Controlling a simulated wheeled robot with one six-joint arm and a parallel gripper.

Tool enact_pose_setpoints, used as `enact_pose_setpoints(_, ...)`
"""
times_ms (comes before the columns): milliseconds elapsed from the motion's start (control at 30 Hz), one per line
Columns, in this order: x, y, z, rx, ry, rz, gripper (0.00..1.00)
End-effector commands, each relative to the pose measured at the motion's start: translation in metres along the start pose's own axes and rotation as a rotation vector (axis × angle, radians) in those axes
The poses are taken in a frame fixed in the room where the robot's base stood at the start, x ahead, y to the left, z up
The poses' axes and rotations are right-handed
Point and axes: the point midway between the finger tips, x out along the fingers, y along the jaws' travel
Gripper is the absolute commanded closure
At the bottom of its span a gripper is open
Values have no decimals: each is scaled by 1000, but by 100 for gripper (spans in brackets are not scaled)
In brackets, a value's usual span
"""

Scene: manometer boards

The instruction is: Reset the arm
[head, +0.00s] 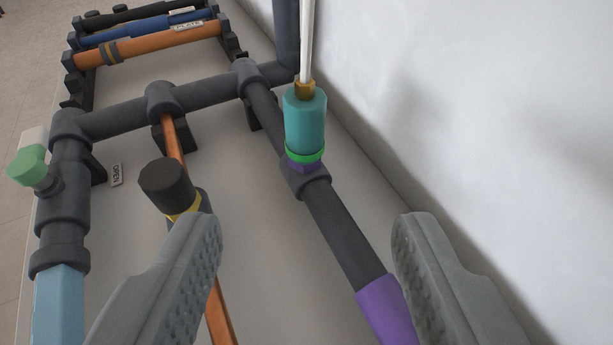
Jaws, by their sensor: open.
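My gripper (308,250) is open, with its two grey ribbed fingers apart at the bottom of the view. I cannot tell how far above the pipe the fingers are. The left fingertip overlaps in view the base below a black knob (166,184) with a yellow band. The rest of my arm is not in view.
A teal cylinder (305,120) with a green ring stands on the pipe, a white tube rising from it. Racked orange (150,45) and blue tubes lie at the back. A white wall (480,110) bounds the right.

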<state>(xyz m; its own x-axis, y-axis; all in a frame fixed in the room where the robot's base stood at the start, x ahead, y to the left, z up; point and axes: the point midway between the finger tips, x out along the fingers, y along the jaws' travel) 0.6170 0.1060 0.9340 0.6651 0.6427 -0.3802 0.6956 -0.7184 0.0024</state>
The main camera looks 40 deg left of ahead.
Motion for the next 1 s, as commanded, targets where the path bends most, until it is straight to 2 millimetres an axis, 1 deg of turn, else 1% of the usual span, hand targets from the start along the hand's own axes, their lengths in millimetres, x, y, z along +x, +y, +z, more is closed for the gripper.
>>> enact_pose_setpoints(67,-5,0,-8,-9,22,23,48)
enact_pose_setpoints(167,-20,0,-27,-32,79,88,48)
enact_pose_setpoints(267,-44,2,-53,-57,155,188,48)
enact_pose_setpoints(300,-56,2,-63,-64,185,233,48)
enact_pose_setpoints(367,-74,2,-76,-71,225,299,48)
enact_pose_setpoints(400,-86,2,-84,-75,247,341,48)
enact_pose_setpoints(533,-127,-1,-102,-73,306,472,48)
enact_pose_setpoints(600,-149,-5,-109,-64,330,535,48)
enact_pose_setpoints(733,-189,-14,-114,-34,356,638,48)
enact_pose_setpoints(867,-226,-27,-112,11,365,714,48)
enact_pose_setpoints(900,-236,-32,-110,26,364,732,48)
enact_pose_setpoints(1000,-260,-47,-103,67,358,764,48)
